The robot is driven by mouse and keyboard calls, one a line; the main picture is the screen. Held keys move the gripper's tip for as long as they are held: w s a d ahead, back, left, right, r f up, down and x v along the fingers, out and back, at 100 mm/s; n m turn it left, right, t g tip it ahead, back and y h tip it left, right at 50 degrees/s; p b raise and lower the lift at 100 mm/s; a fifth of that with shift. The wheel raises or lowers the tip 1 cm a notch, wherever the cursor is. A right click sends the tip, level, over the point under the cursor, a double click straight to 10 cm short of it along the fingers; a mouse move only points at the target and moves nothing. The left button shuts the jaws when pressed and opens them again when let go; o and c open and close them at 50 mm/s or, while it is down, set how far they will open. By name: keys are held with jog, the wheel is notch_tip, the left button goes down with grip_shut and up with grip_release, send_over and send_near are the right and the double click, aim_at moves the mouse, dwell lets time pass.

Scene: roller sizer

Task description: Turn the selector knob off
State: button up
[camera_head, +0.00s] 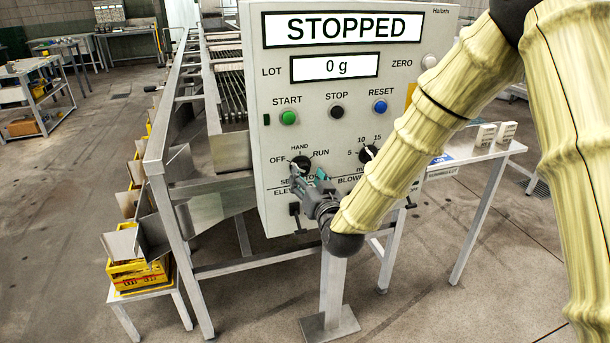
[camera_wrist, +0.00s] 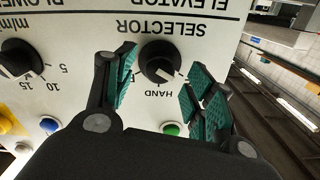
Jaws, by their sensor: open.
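The selector knob (camera_head: 301,163) is a round black knob low on the left of the white control panel (camera_head: 270,205). Its labels read OFF at left, HAND on top and RUN at right. The panel appears upside down in the wrist view, where the knob (camera_wrist: 157,63) lies between the spread fingers. My gripper (camera_head: 307,176) is open just in front of the knob, with teal pads on both sides of it in the wrist view (camera_wrist: 160,84). I cannot tell whether the pads touch it. Fingers hide OFF and RUN there.
The panel's display (camera_head: 342,28) reads STOPPED, and the lot reads 0 g. A blower knob (camera_head: 369,154) is right of the selector. Green start (camera_head: 288,118), black stop (camera_head: 336,112) and blue reset (camera_head: 380,107) buttons sit above. An elevator switch (camera_head: 295,209) is below.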

jog(key=v, duration=0.9)
